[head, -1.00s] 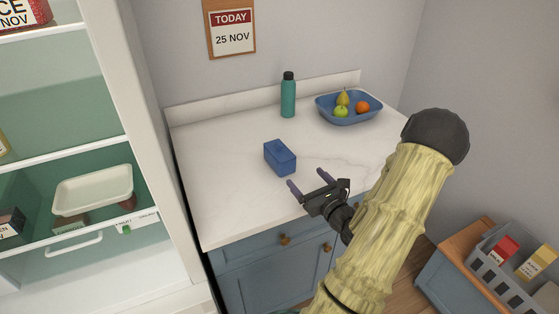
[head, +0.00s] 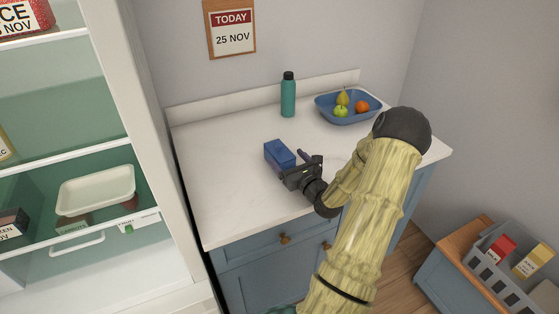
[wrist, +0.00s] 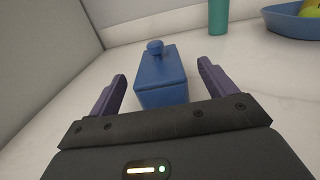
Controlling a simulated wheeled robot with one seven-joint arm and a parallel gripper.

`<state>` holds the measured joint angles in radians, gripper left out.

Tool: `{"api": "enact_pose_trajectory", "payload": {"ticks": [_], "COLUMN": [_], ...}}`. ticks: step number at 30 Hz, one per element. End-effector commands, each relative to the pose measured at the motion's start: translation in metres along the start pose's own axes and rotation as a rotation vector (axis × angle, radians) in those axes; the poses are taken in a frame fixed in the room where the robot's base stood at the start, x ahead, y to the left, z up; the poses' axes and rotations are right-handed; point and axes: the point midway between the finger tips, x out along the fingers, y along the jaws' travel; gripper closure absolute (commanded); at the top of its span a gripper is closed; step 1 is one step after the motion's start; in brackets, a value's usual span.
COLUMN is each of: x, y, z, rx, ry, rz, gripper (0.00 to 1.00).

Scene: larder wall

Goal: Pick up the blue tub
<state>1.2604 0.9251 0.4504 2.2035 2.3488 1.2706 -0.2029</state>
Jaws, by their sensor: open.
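The blue tub (head: 279,153) is a small rectangular box standing on the white counter. In the wrist view the tub (wrist: 161,78) shows a lid with a round knob on top. My gripper (head: 292,164) is open at the tub's near side. In the wrist view its two purple fingers (wrist: 161,90) point toward the tub, one to the left and one to the right of its near end. I see no finger touching the tub. In the head view my gripper hides the tub's near lower part.
A teal bottle (head: 288,95) stands behind the tub. A blue fruit bowl (head: 336,118) with a pear, an apple and an orange is at the back right. The open fridge (head: 150,130) is at left. The white counter (head: 215,185) is clear left of the tub.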

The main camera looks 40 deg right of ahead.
Motion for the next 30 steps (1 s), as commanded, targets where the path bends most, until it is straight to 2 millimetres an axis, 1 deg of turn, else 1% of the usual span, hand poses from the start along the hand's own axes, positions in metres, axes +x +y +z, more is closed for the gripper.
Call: {"api": "enact_pose_trajectory", "payload": {"ticks": [4, 9, 12, 15, 29, 30], "x": [0.012, 0.038, 0.048, 0.052, 0.051, 0.051], "y": [0.002, 0.002, 0.002, 0.001, 0.001, 0.001], "z": [-0.003, -0.007, -0.007, -0.008, -0.008, -0.008], "rx": [0.002, 0.0, 0.001, 0.001, 0.0, 0.0], "ry": [0.0, -0.001, -0.001, 0.0, 0.0, 0.0], "rz": [0.003, 0.003, 0.001, 0.0, 0.0, 0.0], "gripper": [0.16, 0.16, 0.16, 0.16, 0.16, 0.2]}}
